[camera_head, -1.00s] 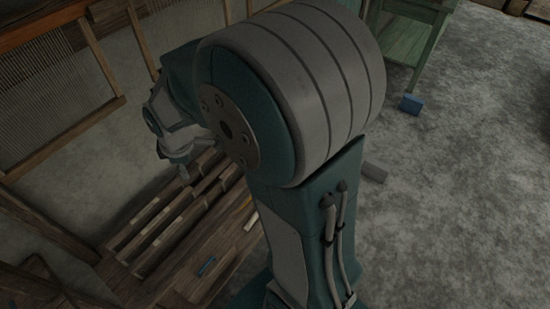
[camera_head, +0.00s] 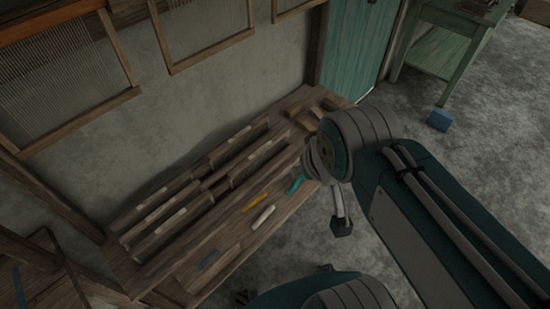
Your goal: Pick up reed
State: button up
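I cannot tell for sure which thing is the reed. A wooden frame with fine, close upright wires (camera_head: 60,88) hangs on the wall at the upper left and looks reed-like. A second wired frame (camera_head: 205,25) hangs to its right, cut off by the top edge. My gripper (camera_head: 341,228) hangs at the end of my arm, right of the wooden bench's front edge and well away from the frames. It is small and dark here, and its fingers cannot be made out. Nothing is visibly held in it.
A wooden bench (camera_head: 232,228) with slotted racks runs along the wall. Small blue (camera_head: 209,259), white (camera_head: 263,217), yellow (camera_head: 255,200) and teal (camera_head: 297,184) pieces lie on it. A green table (camera_head: 452,38) and blue block (camera_head: 438,120) stand at the upper right. Grey floor is open at right.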

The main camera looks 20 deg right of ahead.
aim_at(260, 158)
jog(key=i+l+u, duration=0.1)
jog(key=l, duration=0.2)
jog(key=i+l+u, duration=0.25)
jog(key=i+l, duration=0.15)
jog(key=l, duration=0.25)
jog(key=i+l+u, duration=0.1)
jog(key=l, duration=0.2)
